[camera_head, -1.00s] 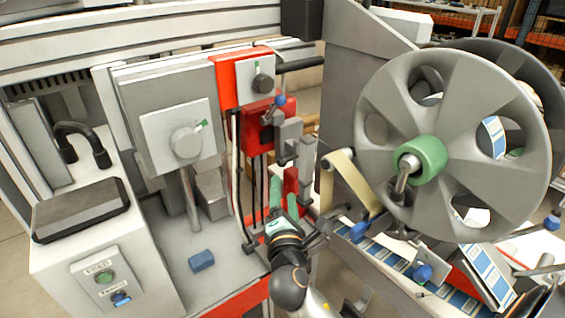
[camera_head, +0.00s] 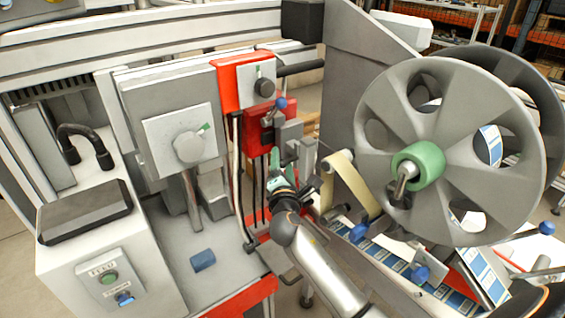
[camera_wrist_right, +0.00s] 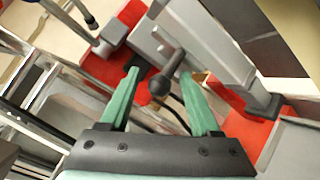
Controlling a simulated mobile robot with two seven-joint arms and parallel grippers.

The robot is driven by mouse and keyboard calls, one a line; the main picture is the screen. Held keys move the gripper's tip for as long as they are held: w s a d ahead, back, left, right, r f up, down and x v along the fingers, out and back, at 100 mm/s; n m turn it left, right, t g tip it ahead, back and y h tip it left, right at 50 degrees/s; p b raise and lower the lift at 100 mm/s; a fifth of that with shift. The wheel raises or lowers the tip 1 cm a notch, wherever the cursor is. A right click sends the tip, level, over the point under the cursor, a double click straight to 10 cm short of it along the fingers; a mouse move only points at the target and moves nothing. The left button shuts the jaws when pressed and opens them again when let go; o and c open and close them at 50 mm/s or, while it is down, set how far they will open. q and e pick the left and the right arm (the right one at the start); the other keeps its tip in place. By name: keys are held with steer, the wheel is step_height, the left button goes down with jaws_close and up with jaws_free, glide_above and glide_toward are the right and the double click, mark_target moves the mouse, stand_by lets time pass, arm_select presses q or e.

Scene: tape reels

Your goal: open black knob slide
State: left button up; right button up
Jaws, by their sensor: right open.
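A black ball knob (camera_wrist_right: 160,85) on a short grey lever shows in the right wrist view, between the fingertips of my right gripper (camera_wrist_right: 165,84). The lever comes out of a grey block (camera_wrist_right: 215,50). The green fingers are apart, and I cannot tell whether either touches the knob. In the head view my right gripper (camera_head: 289,158) is just below the red and grey slide unit (camera_head: 288,132); its fingers and wrist hide the black ball knob. My left gripper is not in view.
A black dial (camera_head: 264,87) and a blue ball knob (camera_head: 280,103) sit above my right gripper. A large grey reel (camera_head: 470,110) stands at the right. A blue block (camera_head: 203,260) lies on the grey machine bed to the left.

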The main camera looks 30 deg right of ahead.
jaws_close()
stand_by(0.5)
stand_by(0.9)
